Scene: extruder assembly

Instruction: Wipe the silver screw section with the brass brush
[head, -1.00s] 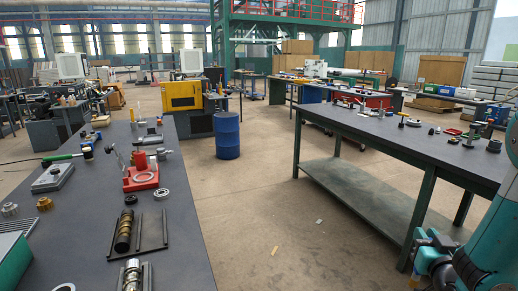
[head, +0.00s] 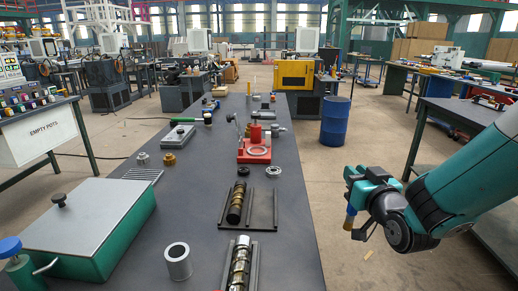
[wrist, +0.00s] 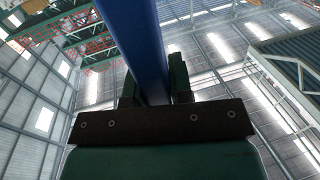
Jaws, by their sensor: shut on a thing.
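The silver screw section (head: 240,264) lies in a dark rack on the long dark bench at the bottom of the head view; its near end is cut off by the frame. A second, darker screw section with brassy parts (head: 236,203) lies in a rack behind it. My gripper (wrist: 155,88) is shut on the blue handle (wrist: 143,35) of the brass brush in the wrist view. In the head view the brush (head: 349,219) hangs below my gripper with a brass-coloured end. It is right of the bench, over the floor, well apart from the silver screw.
A metal ring (head: 178,262) stands left of the silver screw. A green box with a grey lid (head: 90,215) takes up the bench's left side. A red fixture (head: 255,150) stands farther back. A blue barrel (head: 335,122) stands on the floor beyond my arm.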

